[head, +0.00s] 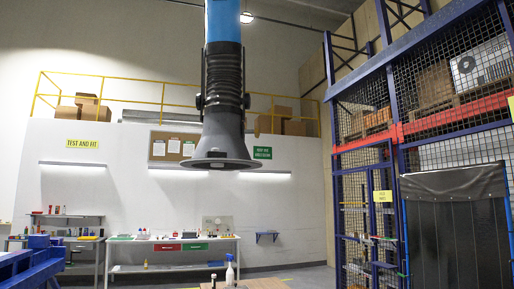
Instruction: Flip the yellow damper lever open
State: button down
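A fume-extraction duct hangs from the top centre of the head view. It has a blue tube (223,21), a ribbed black hose section (223,80) and a dark grey flared hood (222,148) with its mouth facing down. Dark round knobs show on both sides below the ribbed section. I cannot make out a yellow damper lever on the duct from here, so its position cannot be told. My gripper does not show in this view.
A white workbench (172,240) with red and green drawers stands against the back wall. A blue steel frame (20,268) is at the lower left. A spray bottle (229,272) stands at the bottom centre. A blue mesh cage (365,200) and a dark curtain (457,235) fill the right.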

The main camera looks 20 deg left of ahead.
aim_at(250, 133)
jog(key=u, duration=0.85)
